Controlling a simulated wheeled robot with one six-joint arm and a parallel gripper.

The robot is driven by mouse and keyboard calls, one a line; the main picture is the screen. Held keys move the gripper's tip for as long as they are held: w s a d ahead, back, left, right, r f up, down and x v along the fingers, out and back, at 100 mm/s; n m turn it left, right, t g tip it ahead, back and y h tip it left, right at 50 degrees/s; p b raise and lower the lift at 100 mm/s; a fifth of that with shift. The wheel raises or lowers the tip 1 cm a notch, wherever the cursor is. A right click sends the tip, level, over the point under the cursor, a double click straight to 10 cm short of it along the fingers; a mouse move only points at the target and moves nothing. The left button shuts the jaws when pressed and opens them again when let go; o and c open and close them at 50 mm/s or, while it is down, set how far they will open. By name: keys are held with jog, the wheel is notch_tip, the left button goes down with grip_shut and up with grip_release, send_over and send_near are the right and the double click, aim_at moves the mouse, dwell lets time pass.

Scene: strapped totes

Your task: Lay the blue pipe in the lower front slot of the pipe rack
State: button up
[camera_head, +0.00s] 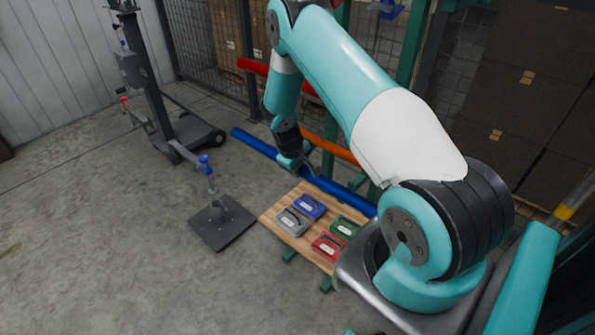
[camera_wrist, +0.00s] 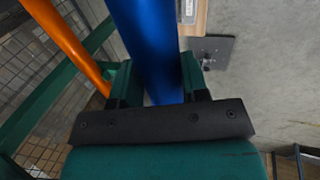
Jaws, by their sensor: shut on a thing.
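The blue pipe (camera_head: 256,144) is long and straight. In the head view it slants from the left down to the right, behind part of my arm. My gripper (camera_head: 297,166) is shut on it near the middle of its length. In the wrist view the blue pipe (camera_wrist: 150,50) runs between the two fingers of my gripper (camera_wrist: 155,85). The pipe rack (camera_head: 411,40) has green posts and stands behind my arm. An orange pipe (camera_head: 335,148) and a red pipe (camera_head: 254,66) lie at the rack behind the blue pipe. The lower front slot cannot be made out.
A wooden board (camera_head: 269,219) with several coloured cases stands low in front of the blue pipe. A dark square-based stand (camera_head: 221,224) is left of it. A wheeled post (camera_head: 150,80) stands at the back left. Mesh fencing and boxes are behind. The floor at left is free.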

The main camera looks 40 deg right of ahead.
jog(key=d+b, duration=0.2)
jog(key=d, duration=0.8)
notch_tip(320, 180, down, 7)
jog(key=b, duration=0.5)
jog(key=shift+w+a, duration=0.15)
jog(key=shift+w, duration=0.2)
jog(key=o, duration=1.3)
jog(key=b+v, duration=0.1)
jog(key=v, duration=1.6)
jog(key=shift+r, duration=0.2)
